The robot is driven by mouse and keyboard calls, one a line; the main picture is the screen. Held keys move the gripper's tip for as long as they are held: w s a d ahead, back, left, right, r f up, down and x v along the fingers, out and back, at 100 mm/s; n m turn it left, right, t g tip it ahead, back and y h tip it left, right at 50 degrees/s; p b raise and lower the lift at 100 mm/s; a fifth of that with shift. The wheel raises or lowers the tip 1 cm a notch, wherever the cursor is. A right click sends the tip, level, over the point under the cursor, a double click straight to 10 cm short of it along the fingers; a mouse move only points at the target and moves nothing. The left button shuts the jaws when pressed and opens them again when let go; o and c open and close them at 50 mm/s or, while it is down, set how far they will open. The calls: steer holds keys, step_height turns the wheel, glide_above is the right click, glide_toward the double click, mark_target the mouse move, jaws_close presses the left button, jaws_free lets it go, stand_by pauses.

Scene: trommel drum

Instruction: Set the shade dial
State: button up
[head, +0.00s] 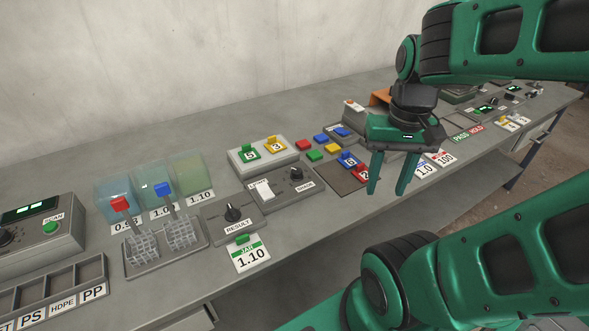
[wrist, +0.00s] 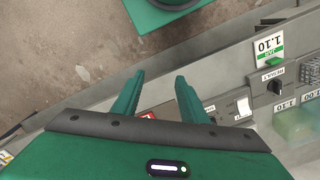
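The shade dial (head: 296,174) is a small black knob on a grey box (head: 283,190), beside a white rocker switch (head: 262,188); a label below the dial appears to read SHADE. My gripper (head: 387,190) is open and empty, in the air to the right of the dial and apart from it. In the wrist view my gripper (wrist: 160,76) points down past the bench edge, with its two green fingers spread. The white switch (wrist: 243,106) shows there to the right of the fingers. I cannot make out the shade dial in that view; its pointer direction is unclear in the head view.
A RESULT knob (head: 232,213) and a green-topped JAR 1.10 card (head: 248,255) stand left of the box. A tray with coloured numbered tiles (head: 262,152) lies behind it. Loose coloured blocks (head: 315,155) and a brown mat (head: 340,180) lie between the box and my gripper.

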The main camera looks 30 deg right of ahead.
steer(key=w+a+m, duration=0.1)
steer(key=w+m, duration=0.2)
steer(key=w, duration=1)
steer(key=m, duration=0.3)
glide_above(297, 170)
steer(key=f, duration=0.2)
step_height(297, 170, down, 10)
steer(key=shift+f, duration=0.1)
steer(key=shift+c, duration=0.7)
steer(key=c, duration=0.9)
